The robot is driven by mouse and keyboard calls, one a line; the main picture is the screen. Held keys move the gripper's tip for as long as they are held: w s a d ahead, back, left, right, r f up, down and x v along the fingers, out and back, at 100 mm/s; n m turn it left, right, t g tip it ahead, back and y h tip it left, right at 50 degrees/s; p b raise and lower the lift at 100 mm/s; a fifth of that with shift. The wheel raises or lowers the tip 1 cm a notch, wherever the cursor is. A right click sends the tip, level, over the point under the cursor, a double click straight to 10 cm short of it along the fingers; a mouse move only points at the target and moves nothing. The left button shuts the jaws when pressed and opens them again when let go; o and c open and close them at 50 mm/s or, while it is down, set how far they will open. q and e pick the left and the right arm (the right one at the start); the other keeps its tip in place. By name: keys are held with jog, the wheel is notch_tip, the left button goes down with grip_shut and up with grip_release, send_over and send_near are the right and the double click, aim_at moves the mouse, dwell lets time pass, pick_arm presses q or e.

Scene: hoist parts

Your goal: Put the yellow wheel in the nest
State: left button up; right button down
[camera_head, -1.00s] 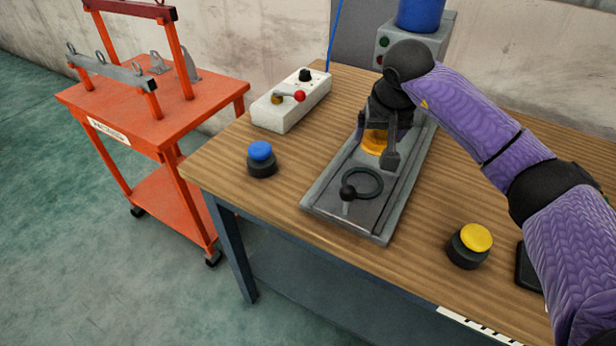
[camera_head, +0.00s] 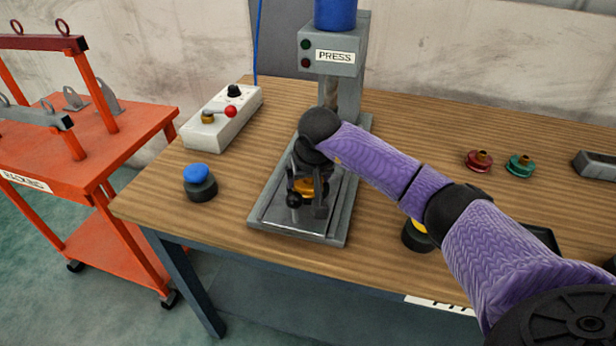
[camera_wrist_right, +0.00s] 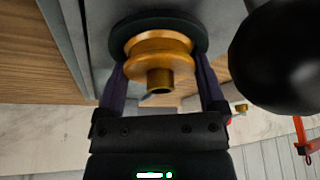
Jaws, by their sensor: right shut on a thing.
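The yellow wheel (camera_head: 304,185) is a small golden pulley with a hub, low over the press's sliding plate. My right gripper (camera_head: 306,194) is shut on it, with a finger on each side in the wrist view, where the wheel (camera_wrist_right: 158,58) shows large. The nest, a dark ring (camera_wrist_right: 160,24), lies directly behind the wheel in that view. In the head view the gripper and wheel hide the nest. I cannot tell whether the wheel touches it. My left gripper is not in view.
The plate's black knob (camera_head: 293,200) is close to the gripper. The press (camera_head: 345,65) stands behind. A blue button (camera_head: 199,180) and control box (camera_head: 222,118) are left.

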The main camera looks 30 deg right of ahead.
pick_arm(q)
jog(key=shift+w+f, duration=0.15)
pick_arm(e)
grip_release()
jog(key=shift+a+f, duration=0.1)
jog(key=shift+r+p, duration=0.3)
jog(key=shift+r, duration=0.05)
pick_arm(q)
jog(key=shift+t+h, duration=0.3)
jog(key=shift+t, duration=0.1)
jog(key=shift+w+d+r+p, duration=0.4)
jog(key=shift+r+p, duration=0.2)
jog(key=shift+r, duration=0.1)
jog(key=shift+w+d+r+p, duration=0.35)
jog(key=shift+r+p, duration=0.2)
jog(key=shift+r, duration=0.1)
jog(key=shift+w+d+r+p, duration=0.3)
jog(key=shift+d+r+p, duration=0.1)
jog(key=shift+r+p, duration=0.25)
pick_arm(e)
jog(key=v, duration=1.1)
jog(key=shift+s+r, duration=0.2)
jog(key=shift+r, duration=0.15)
